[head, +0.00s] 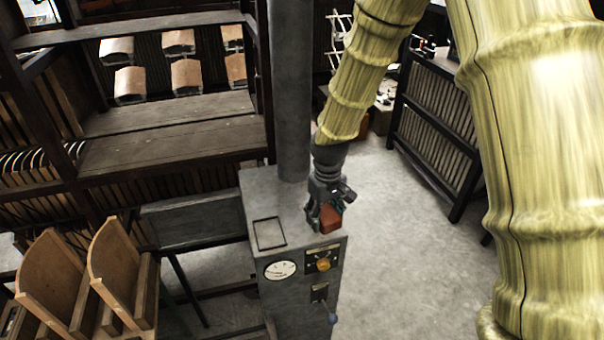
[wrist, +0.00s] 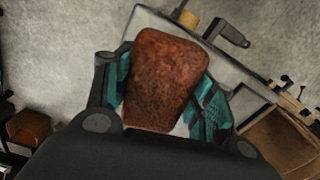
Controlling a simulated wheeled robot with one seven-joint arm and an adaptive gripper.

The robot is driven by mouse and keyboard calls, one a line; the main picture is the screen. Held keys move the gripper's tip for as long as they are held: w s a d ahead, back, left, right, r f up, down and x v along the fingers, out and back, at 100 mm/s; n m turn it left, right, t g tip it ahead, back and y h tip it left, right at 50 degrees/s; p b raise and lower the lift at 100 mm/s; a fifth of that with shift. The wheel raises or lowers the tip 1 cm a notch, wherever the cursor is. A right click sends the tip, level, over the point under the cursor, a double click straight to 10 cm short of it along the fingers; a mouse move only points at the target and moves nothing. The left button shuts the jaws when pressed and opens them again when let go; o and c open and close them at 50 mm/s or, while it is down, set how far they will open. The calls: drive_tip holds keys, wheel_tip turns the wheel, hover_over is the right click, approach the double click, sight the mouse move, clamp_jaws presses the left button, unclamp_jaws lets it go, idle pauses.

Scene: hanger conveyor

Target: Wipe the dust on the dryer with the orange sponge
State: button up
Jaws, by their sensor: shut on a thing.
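The dryer (head: 298,257) is a grey metal cabinet with a tall pipe, a round gauge and a control panel on its front. My gripper (head: 324,217) is over the right side of its top, near the front edge. It is shut on the orange sponge (head: 332,216), a reddish-brown block. In the wrist view the sponge (wrist: 165,80) sits between the teal finger pads, with the grey dryer top (wrist: 155,22) below it. I cannot tell whether the sponge touches the top. I cannot make out any dust; part of the top is hidden by my gripper.
The tall pipe (head: 291,90) rises from the dryer's top just left of my arm. A knob (head: 323,264) and a lever (head: 331,316) stick out at its front. Wooden shelving (head: 170,140) stands at the left. The floor (head: 410,240) to the right is clear.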

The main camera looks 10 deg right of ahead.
drive_tip(key=r+p, duration=0.2)
drive_tip(key=r, duration=0.2)
drive_tip(key=shift+d+r+p, duration=0.25)
drive_tip(key=shift+r+p, duration=0.1)
drive_tip(key=shift+p, duration=0.05)
drive_tip(key=shift+w+a+r+p, duration=0.1)
drive_tip(key=shift+a+r+p, duration=0.05)
drive_tip(key=shift+r+p, duration=0.6)
drive_tip(key=shift+r, duration=0.15)
